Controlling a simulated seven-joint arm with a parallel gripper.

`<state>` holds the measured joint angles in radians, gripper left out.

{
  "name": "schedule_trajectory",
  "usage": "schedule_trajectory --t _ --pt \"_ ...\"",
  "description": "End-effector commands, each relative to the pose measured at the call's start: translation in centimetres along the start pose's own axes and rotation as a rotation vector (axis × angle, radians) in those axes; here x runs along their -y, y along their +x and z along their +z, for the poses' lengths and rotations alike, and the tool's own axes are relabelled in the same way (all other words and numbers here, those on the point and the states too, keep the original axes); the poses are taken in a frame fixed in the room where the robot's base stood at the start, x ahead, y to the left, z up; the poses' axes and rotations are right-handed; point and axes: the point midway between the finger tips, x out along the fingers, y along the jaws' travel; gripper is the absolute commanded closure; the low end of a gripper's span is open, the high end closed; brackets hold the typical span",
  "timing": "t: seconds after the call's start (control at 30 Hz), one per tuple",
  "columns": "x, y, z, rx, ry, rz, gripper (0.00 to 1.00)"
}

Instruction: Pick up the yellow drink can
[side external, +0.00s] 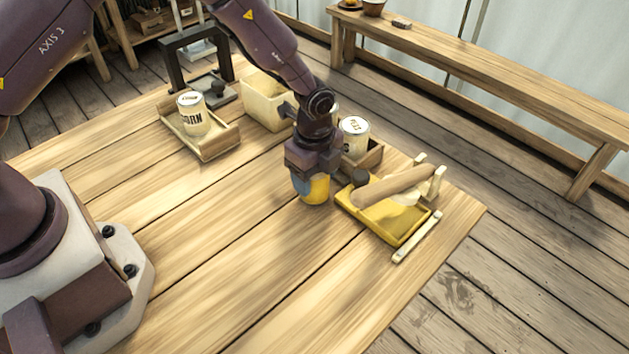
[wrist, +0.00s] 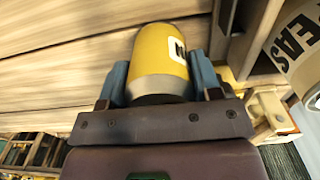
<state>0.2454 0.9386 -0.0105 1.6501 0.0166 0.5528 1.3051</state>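The yellow drink can (side external: 316,190) stands near the right part of the table, under my gripper (side external: 309,184). The wrist hides the can's upper part in the side view. I cannot tell whether its base touches the table.
A yellow tray (side external: 386,224) with a rolling pin (side external: 392,186) lies close to the right. A labelled can (side external: 354,136) stands in a wooden box behind. A corn can (side external: 193,113) sits in a wooden tray (side external: 207,150) near a cream bin (side external: 262,103). The front table is clear.

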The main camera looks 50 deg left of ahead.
Motion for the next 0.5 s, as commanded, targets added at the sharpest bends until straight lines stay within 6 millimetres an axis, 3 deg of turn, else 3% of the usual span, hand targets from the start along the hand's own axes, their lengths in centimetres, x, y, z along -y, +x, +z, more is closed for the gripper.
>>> schedule_trajectory --t 0.03,0.1,0.5 --pt "0.0 -0.02 0.0 0.0 0.0 0.0 0.53" --pt "0.0 -0.02 0.0 0.0 0.0 0.0 0.65" --pt "0.06 -0.72 -0.02 -0.001 0.0 -0.002 0.65"
